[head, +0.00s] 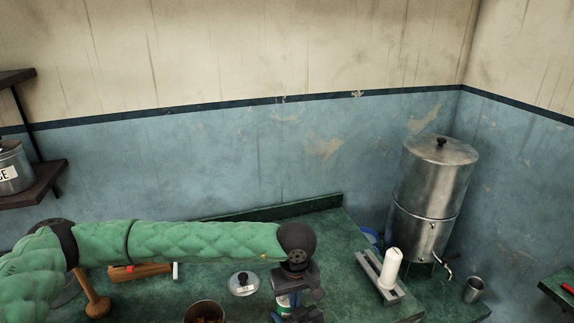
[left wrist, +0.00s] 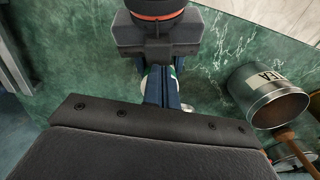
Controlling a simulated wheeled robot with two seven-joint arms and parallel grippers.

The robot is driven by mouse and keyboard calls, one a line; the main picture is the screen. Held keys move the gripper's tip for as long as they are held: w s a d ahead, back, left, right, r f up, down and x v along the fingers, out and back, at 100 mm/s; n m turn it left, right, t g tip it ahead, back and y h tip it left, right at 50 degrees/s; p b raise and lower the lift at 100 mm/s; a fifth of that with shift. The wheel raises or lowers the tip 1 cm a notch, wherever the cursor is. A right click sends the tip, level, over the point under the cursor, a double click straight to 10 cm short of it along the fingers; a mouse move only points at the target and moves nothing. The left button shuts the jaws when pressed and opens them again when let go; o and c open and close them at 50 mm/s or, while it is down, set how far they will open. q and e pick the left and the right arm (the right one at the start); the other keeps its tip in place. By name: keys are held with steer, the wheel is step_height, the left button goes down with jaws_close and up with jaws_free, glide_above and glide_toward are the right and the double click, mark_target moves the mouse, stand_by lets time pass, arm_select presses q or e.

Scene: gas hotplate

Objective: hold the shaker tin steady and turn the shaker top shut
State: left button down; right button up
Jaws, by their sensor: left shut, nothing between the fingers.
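My left gripper (head: 297,284) is at the end of the green-sleeved arm, low over the counter. In the left wrist view its dark blue fingers (left wrist: 161,82) are together and hold nothing. Just beyond them is a small white and green tin (left wrist: 172,73), mostly hidden by the fingers. It shows in the head view as a white and green patch (head: 283,301) beside the gripper; I cannot tell tin from top. A dark gripper with an orange ring (left wrist: 157,45), apparently my right one, faces from beyond, with fingers beside the tin. I cannot tell whether they touch it.
A lid with a black knob (head: 243,284) and an open container of brown contents (head: 205,311) are left of the gripper. A white cylinder on a metal stand (head: 391,268), a large urn (head: 432,190) and a metal cup (head: 473,289) stand right. A labelled canister (left wrist: 266,92) is close by.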

arm_select(q)
steer(key=shift+w+a, duration=0.35)
steer(key=shift+w, duration=0.15)
stand_by(1.2)
steer(key=shift+s+a, duration=0.15)
steer(key=shift+a, duration=0.3)
stand_by(0.6)
steer(key=shift+s, duration=0.15)
steer(key=shift+s, duration=0.25)
step_height(320, 180, up, 6)
stand_by(0.8)
steer(key=shift+d, duration=0.1)
step_height(320, 180, down, 6)
steer(key=d, duration=0.1)
steer(key=shift+d, duration=0.2)
stand_by(0.7)
